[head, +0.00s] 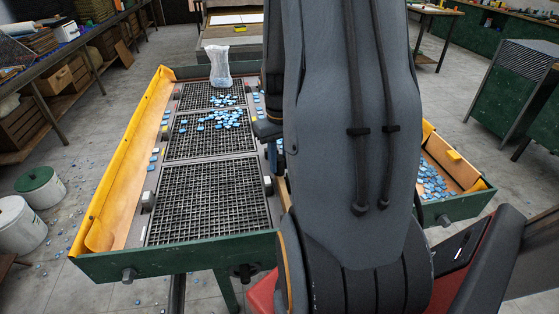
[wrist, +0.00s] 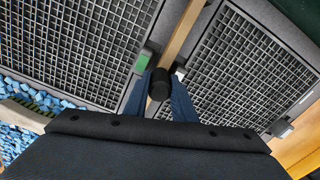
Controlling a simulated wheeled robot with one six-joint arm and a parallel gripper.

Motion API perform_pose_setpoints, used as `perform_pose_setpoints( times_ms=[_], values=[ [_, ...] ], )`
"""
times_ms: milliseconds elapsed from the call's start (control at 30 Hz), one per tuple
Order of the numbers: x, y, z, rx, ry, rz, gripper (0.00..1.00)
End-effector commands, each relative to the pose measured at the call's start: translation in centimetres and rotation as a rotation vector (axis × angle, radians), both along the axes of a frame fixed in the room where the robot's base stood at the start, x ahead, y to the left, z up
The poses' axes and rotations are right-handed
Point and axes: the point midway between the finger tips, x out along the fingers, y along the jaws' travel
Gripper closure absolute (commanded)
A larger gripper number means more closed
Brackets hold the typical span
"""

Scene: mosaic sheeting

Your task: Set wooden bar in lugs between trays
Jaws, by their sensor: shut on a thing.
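The wooden bar (wrist: 186,28) runs up the wrist view in the gap between two dark grid trays, the left one (wrist: 75,40) and the right one (wrist: 243,65). My gripper (wrist: 159,96) is shut, its blue fingers either side of a black round knob (wrist: 160,84) at the bar's near end. A green block (wrist: 143,62) and a white block (wrist: 180,73) sit at the tray edges beside the bar. Whether the bar touches them or rests in lugs I cannot tell. In the head view, my arm hides the gripper and the bar's place.
In the head view, a green-framed table with a yellow side wall (head: 120,165) holds several grid trays (head: 207,203). Blue tiles (head: 222,119) lie on the trays and in the right corner (head: 432,182). A translucent white container (head: 218,66) stands at the back. White buckets (head: 20,226) stand at left.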

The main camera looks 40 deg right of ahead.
Motion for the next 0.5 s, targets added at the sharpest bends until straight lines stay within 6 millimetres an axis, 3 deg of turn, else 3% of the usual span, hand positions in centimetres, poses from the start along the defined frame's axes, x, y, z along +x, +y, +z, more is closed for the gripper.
perform_pose_setpoints(
  times_ms=[433,467,500],
  values=[
    [0.02,-0.01,-0.84,0.0,-0.001,0.0,1.0],
    [0.02,-0.01,-0.82,0.0,-0.001,0.0,0.73],
    [0.02,-0.01,-0.8,0.0,-0.001,0.0,0.66]
  ],
)
